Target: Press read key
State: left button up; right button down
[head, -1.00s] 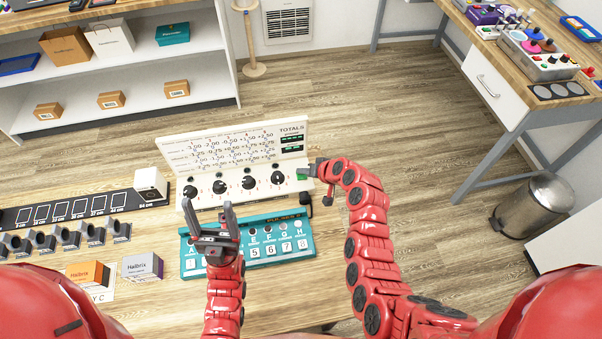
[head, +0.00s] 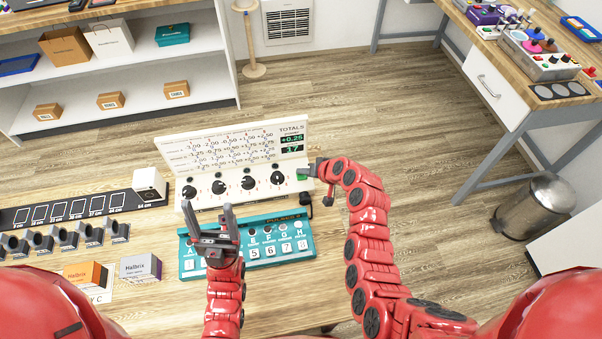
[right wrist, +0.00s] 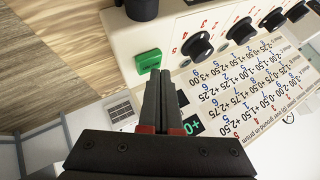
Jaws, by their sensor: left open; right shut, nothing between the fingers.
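The green key (head: 302,178) is at the right end of the white panel's (head: 240,201) knob row. It shows larger in the right wrist view (right wrist: 148,61). My right gripper (head: 309,172) is shut and empty. Its fingertips, seen in the right wrist view (right wrist: 161,74), are at the key's edge; I cannot tell if they touch it. The panel's TOTALS display (head: 292,144) shows green figures, the upper reading +0.25. My left gripper (head: 208,209) is open and empty above the teal keypad (head: 270,257) and the panel's left front.
A black knob or handle (right wrist: 141,8) stands beside the green key. Two small boxes (head: 140,267) and a black strip with square frames (head: 75,210) lie on the table at left. Floor lies beyond the table's right side.

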aim_at(304, 177)
jog(key=shift+r, duration=0.1)
jog(key=shift+r+p, duration=1.5)
jog(key=shift+r, duration=1.45)
